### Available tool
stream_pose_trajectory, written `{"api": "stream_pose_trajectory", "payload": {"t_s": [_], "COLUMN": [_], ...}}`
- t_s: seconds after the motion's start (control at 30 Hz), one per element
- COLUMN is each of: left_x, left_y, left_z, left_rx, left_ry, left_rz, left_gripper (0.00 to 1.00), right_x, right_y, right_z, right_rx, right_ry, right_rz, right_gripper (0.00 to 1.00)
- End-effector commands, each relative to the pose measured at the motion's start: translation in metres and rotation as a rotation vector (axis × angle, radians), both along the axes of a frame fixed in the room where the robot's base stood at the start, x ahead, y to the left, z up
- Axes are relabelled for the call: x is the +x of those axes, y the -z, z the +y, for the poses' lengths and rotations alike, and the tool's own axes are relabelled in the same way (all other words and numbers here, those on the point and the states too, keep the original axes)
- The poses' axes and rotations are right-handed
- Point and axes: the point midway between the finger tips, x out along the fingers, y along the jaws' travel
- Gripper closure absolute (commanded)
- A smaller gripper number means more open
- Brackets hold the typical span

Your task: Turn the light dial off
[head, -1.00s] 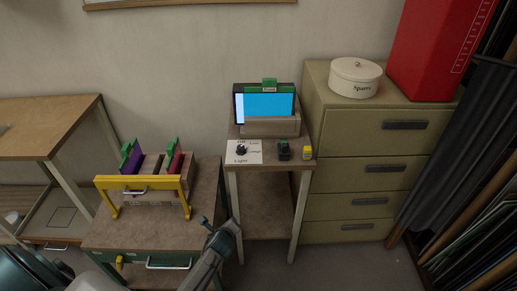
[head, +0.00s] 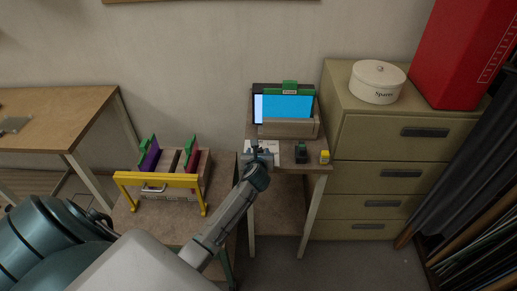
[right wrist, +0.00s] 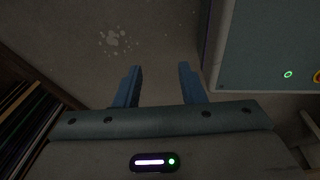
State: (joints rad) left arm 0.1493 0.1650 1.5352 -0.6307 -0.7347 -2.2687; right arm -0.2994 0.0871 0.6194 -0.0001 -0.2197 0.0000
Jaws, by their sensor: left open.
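The light dial is on a white card (head: 272,146) on the narrow side table. My left gripper (head: 257,151) is open, right over the left part of this card in the head view. It hides the dial, so I cannot tell the dial's setting or whether the fingers touch it. My right gripper (right wrist: 159,84) shows in the right wrist view with its two blue fingers apart and nothing between them, above the floor.
A screen (head: 287,108) in a wooden stand is behind the card. A dark green-topped item (head: 301,154) and a yellow item (head: 324,157) stand to its right. A yellow-railed rack (head: 160,180) is to the left, and a drawer cabinet (head: 375,150) is to the right.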

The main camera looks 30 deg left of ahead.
Motion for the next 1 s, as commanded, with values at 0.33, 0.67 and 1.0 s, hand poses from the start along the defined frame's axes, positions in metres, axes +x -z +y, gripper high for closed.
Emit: {"api": "stream_pose_trajectory", "payload": {"t_s": [0.33,0.67,1.0], "left_x": [0.023,0.023,0.023], "left_y": [0.012,0.012,0.012], "left_z": [0.014,0.014,0.014], "left_rx": [-0.001,-0.002,-0.002], "left_ry": [0.0,-0.001,-0.005], "left_rz": [0.0,0.0,0.0], "left_gripper": [0.5,0.6,0.95], "right_x": [0.0,0.0,0.0], "right_y": [-0.002,-0.002,-0.002], "right_z": [0.01,0.012,0.005], "right_rx": [0.01,0.012,0.005], "right_ry": [0.003,0.004,0.001], "right_rz": [0.001,0.0,0.0], "right_gripper": [0.64,0.64,0.64]}}
